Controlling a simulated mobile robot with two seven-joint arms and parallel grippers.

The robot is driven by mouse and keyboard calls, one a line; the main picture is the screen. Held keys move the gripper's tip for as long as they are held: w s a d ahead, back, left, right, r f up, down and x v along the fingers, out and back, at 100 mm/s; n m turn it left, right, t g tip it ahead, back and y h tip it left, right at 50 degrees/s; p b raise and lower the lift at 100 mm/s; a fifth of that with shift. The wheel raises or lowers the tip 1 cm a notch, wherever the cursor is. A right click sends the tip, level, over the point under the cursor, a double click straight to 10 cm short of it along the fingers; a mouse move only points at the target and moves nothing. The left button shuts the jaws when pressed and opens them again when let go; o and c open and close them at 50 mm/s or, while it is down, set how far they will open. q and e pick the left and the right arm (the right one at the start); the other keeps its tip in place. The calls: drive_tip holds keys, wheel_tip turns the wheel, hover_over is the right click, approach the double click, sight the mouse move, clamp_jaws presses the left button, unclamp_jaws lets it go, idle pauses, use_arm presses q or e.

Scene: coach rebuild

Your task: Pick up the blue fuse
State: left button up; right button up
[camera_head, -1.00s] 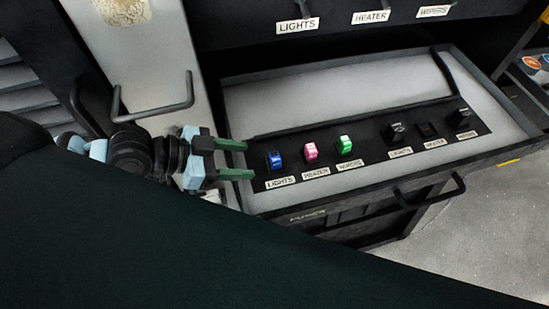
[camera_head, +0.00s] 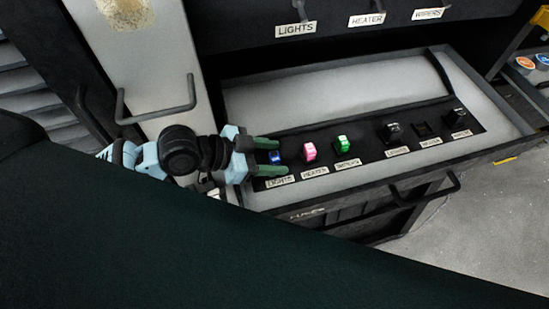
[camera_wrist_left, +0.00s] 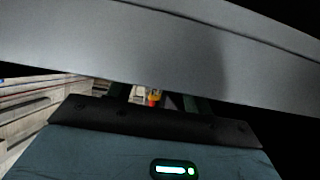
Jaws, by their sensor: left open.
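The blue fuse (camera_head: 276,157) stands at the left end of the black fuse strip in the open drawer, above a LIGHTS label (camera_head: 279,181). My left gripper (camera_head: 279,156) is open, with its green fingers on either side of the blue fuse in the head view. I cannot tell whether they touch it or how far above the strip they are. In the left wrist view the dark fingers (camera_wrist_left: 158,98) are partly hidden, and I cannot make out the blue fuse there. My right gripper is not in view.
A pink fuse (camera_head: 309,152) and a green fuse (camera_head: 342,144) stand to the right of the blue one. Black sockets (camera_head: 391,132) are farther right. A bent handle (camera_head: 158,115) is close behind my left wrist. A drawer wall (camera_wrist_left: 160,50) crosses the left wrist view.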

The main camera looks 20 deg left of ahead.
use_arm(q)
drive_tip(key=shift+w+d+f, duration=0.2)
drive_tip(key=shift+d+f, duration=0.05)
drive_tip(key=shift+d, duration=0.15)
drive_tip(key=shift+c, duration=0.4)
drive_tip(key=c, duration=1)
